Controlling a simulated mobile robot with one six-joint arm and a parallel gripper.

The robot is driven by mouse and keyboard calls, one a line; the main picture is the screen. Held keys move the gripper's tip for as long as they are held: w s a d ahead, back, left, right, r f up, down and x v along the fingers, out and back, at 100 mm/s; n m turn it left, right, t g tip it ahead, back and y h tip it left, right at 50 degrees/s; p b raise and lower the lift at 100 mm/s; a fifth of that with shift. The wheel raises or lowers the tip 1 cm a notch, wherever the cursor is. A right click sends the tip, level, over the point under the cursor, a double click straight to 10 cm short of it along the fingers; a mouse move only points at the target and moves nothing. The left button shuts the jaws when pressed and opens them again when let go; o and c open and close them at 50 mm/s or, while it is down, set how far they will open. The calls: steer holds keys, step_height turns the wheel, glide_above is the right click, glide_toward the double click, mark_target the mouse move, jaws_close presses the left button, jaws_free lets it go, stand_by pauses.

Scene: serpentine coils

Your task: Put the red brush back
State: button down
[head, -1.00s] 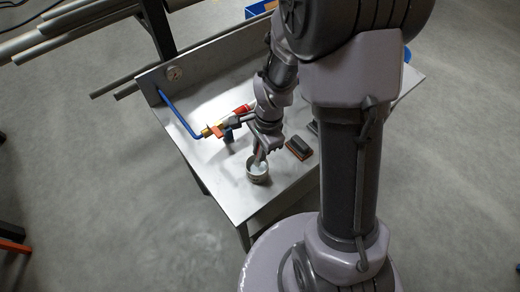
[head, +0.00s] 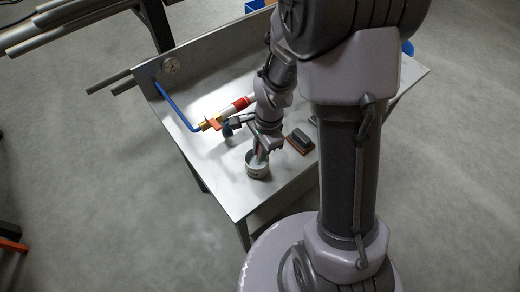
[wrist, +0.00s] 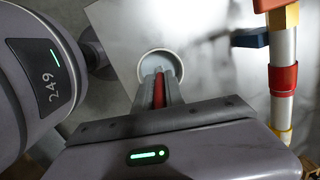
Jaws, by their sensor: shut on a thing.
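The red brush (wrist: 159,90) shows in the wrist view as a narrow red strip between the two fingers of my gripper (wrist: 160,88). My gripper is shut on it. Its lower end is hidden. A round pale cup (wrist: 176,57) lies straight beyond the fingertips in the wrist view. In the head view the cup (head: 257,171) stands upright on the metal bench, with my gripper (head: 260,153) pointing down at its mouth. I cannot tell how far the brush reaches into the cup.
A dark block with an orange-brown edge (head: 299,141) lies right of the cup on the bench (head: 225,197). A pipe with a red band (head: 241,103), a valve and a blue tube (head: 180,112) run behind and left. The bench's front left is clear.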

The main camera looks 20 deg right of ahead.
steer(key=shift+f+b, duration=0.5)
steer(key=shift+f, duration=0.2)
steer(key=shift+f+b, duration=0.35)
steer(key=c, duration=1.3)
jaws_free()
step_height(320, 180, up, 17)
steer(key=d+p, duration=0.2)
steer(key=p, duration=0.4)
steer(key=s+a+n+t+b, duration=0.2)
steer(key=s+n+b, duration=0.2)
steer(key=s+a+n+t+b, duration=0.1)
steer(key=s+a+n+b, duration=0.1)
steer(key=s+n+b, duration=0.1)
steer(key=s+a+r+n+t+b, duration=0.1)
steer(key=s+a+n+t+b, duration=0.1)
steer(key=s+n+b, duration=0.2)
steer(key=shift+s+a+n+t+y+b, duration=0.35)
steer(key=shift+s+b, duration=0.45)
steer(key=shift+b, duration=0.3)
